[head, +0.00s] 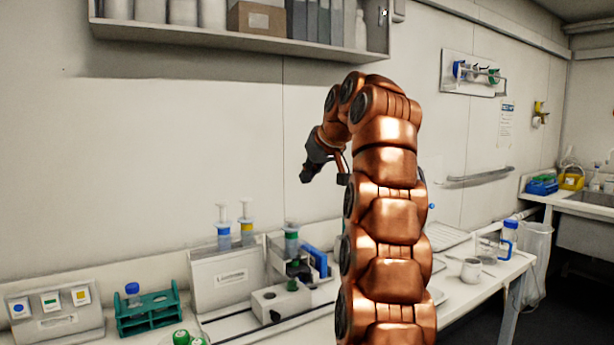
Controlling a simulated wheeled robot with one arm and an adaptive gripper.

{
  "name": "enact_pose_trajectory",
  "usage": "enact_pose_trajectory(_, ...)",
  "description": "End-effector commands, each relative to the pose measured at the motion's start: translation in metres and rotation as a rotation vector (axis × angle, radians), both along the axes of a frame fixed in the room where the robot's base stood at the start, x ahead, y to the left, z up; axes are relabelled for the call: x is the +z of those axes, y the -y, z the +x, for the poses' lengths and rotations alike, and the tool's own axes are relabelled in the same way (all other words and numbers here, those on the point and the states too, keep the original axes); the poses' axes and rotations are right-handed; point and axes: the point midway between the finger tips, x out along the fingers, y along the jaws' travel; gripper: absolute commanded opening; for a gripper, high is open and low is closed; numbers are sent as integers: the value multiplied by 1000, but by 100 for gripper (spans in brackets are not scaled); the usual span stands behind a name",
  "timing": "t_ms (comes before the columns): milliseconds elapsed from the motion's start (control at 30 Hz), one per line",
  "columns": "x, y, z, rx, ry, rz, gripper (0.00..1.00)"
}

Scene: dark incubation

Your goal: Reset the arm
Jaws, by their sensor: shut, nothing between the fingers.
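My copper-coloured arm rises in front of the bench in the head view, folded over at the top. My gripper (308,176) is dark and sits at the arm's left side, in front of the wall. It points down and to the left, well above the bench. It is shut and empty, and touches nothing. The lower part of the arm hides some of the bench behind it.
A green rack (150,313) with a blue-capped tube stands on the bench at left. A white box (219,283) has syringes behind it. A wall shelf (240,40) hangs above. A blue-capped bottle (508,238) stands at right.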

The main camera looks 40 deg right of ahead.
Motion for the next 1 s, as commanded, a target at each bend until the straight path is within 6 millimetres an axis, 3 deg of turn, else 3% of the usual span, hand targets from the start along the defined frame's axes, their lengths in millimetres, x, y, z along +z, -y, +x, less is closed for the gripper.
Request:
enact_pose_trajectory(300,0,-1,0,1,-1,1,0)
enact_pose_trajectory(467,-4,-16,1,12,-24,23,0)
enact_pose_trajectory(733,-28,-74,-5,45,-131,100,0)
enact_pose_trajectory(1000,-63,-134,-29,69,-255,153,0)
